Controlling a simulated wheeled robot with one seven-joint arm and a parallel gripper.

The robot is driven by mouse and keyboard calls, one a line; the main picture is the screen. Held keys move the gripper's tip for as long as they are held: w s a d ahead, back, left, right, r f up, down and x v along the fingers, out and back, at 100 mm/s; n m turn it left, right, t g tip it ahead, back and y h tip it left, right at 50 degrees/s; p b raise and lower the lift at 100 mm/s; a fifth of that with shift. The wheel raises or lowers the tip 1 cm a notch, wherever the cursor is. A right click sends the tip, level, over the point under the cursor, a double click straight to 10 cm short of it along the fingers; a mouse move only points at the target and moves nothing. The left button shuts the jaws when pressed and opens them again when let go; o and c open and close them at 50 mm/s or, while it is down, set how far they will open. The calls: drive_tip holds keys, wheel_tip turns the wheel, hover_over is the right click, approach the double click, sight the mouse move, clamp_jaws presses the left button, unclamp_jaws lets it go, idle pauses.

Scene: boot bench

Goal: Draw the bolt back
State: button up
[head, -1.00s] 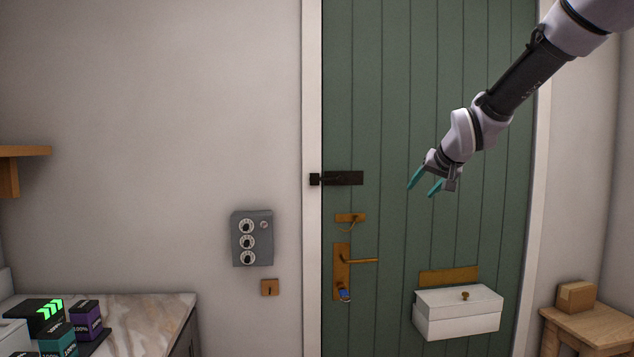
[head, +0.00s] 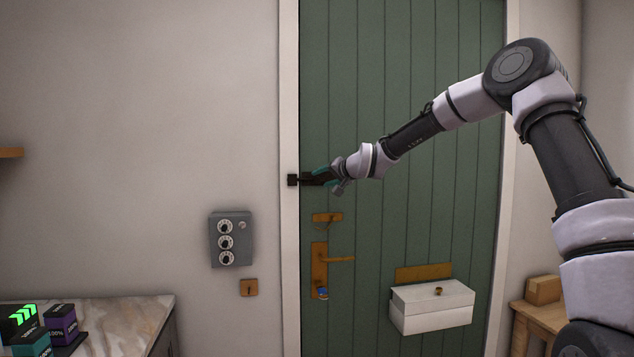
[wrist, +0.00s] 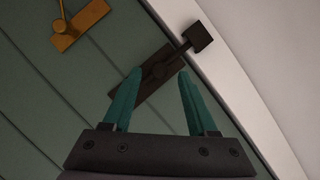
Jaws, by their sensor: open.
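The dark bolt (head: 312,178) is mounted on the left edge of the green door (head: 420,130). Its rod reaches across to a dark keeper (head: 292,180) on the white door frame. In the wrist view the bolt's plate (wrist: 134,83) runs slantwise, and its rod enters the keeper (wrist: 198,36). My gripper (head: 323,174) is at the bolt's right part and hides some of it. In the wrist view my gripper (wrist: 160,74) is open, its teal fingers pointing at the bolt with the bolt's middle between them. I cannot tell whether the fingers touch it.
Below the bolt are a brass chain fitting (head: 326,217), a door handle (head: 338,259) and a white box (head: 432,307) on the door. A grey dial box (head: 231,239) hangs on the wall left. A marble counter (head: 120,320) stands lower left, a wooden table (head: 540,312) lower right.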

sight(319, 179)
drive_tip(key=shift+x, duration=1.95)
clamp_jaws()
